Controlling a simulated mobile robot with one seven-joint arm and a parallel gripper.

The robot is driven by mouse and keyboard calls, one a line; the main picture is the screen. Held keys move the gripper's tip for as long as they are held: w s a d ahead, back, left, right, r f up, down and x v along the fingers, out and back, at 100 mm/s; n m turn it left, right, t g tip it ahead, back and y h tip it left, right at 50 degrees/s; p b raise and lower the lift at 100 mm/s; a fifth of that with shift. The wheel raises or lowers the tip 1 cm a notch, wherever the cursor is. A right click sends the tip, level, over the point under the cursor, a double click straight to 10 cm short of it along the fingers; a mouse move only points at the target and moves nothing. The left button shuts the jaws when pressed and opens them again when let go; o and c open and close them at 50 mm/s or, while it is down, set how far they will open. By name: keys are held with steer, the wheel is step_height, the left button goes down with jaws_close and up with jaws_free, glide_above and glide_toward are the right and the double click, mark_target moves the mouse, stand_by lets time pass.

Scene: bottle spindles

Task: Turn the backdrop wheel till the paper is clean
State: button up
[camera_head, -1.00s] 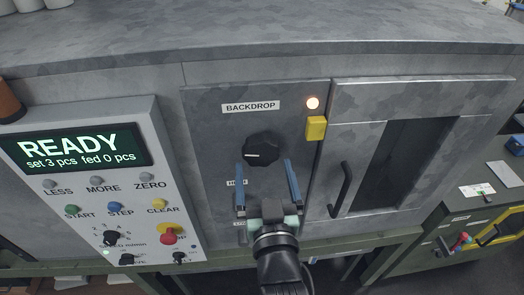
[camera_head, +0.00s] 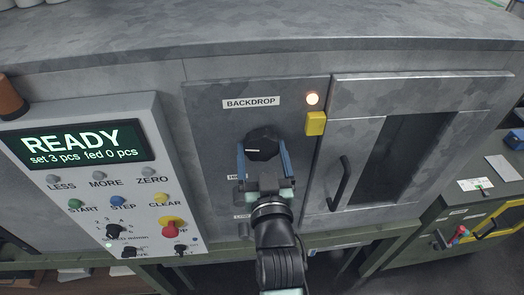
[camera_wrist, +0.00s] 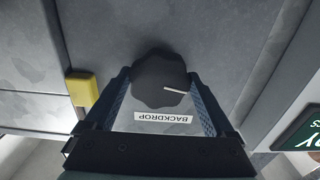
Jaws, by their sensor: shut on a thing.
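The black backdrop wheel (camera_head: 262,141) is a lobed knob on the grey panel under the BACKDROP label (camera_head: 251,103). It also shows in the wrist view (camera_wrist: 158,80), with a white pointer line toward the right of its face. My gripper (camera_head: 264,152) is at the wheel, with one blue finger on each side of it, shut on it. In the wrist view the fingers (camera_wrist: 162,98) flank the wheel. The lower part of the wheel is partly hidden by my gripper in the head view. I cannot make out any backdrop paper in these frames.
A yellow block (camera_head: 315,123) and a lit lamp (camera_head: 312,99) sit right of the wheel. A door with a black handle (camera_head: 341,184) and dark window (camera_head: 408,160) is further right. A control panel with a READY screen (camera_head: 72,145) stands left.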

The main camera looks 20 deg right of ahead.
steer(key=shift+c, duration=0.7)
steer(key=shift+m, duration=0.4)
steer(key=m, duration=0.2)
steer(key=shift+m, duration=0.4)
steer(key=m+p, duration=0.1)
steer(key=m, duration=0.2)
steer(key=shift+a+r+m, duration=0.1)
steer(key=shift+m, duration=0.2)
steer(key=m+p, duration=0.2)
steer(key=m, duration=0.1)
steer(key=shift+r+m, duration=0.1)
steer(key=shift+m, duration=0.2)
steer(key=shift+m+p, duration=1.2)
steer(key=shift+m, duration=0.7)
